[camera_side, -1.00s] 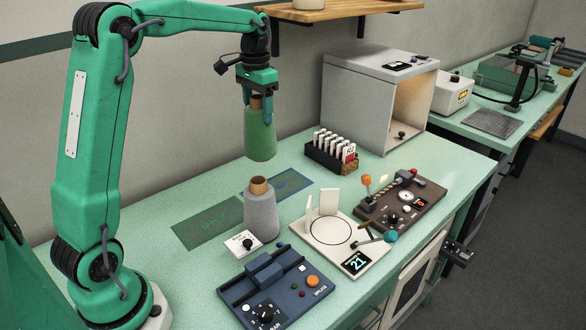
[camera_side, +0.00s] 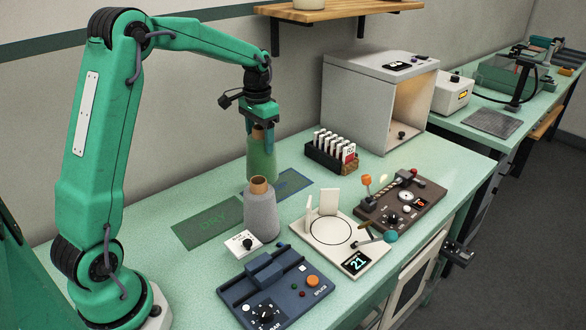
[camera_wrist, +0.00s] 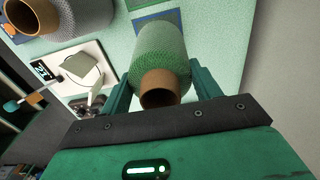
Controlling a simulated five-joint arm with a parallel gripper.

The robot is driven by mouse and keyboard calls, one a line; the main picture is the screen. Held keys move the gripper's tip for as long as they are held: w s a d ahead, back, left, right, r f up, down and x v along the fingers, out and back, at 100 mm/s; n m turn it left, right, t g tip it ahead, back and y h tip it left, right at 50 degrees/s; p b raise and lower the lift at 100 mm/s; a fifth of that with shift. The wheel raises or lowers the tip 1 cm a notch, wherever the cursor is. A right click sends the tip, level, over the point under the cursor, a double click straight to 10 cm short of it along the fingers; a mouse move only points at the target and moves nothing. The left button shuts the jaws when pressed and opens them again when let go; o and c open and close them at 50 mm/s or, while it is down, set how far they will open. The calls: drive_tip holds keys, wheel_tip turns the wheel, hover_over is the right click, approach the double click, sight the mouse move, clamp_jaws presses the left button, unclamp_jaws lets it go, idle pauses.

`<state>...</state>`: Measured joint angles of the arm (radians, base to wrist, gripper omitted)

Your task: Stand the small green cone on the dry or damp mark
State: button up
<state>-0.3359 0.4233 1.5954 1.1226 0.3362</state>
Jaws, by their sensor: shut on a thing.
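The small green cone (camera_side: 262,160), with a brown tube at its top, is upright between the fingers of my gripper (camera_side: 261,142), which is shut on it. The wrist view shows the cone (camera_wrist: 160,52) between both fingers. In the side view its base is at the left part of the blue mark (camera_side: 292,182), partly hidden behind the grey cone; I cannot tell whether it touches the bench. Some blue shows beyond the cone in the wrist view (camera_wrist: 158,17). The green mark lettered DRY (camera_side: 185,235) lies bare to the left.
A larger grey cone (camera_side: 262,215) with a brown tube stands just in front of the green cone. A small white switch plate (camera_side: 243,243), a blue device (camera_side: 275,285), a white scale (camera_side: 330,238) and a black rack of cards (camera_side: 325,158) are around it. The bench's left end is clear.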

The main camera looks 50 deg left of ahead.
sight(261, 153)
drive_tip(key=shift+f, duration=2.6)
drive_tip(key=o, duration=1.4)
drive_tip(key=shift+c, duration=0.2)
wheel_tip(261, 153, up, 12)
drive_tip(key=shift+f, duration=0.2)
drive_tip(key=shift+r, duration=0.3)
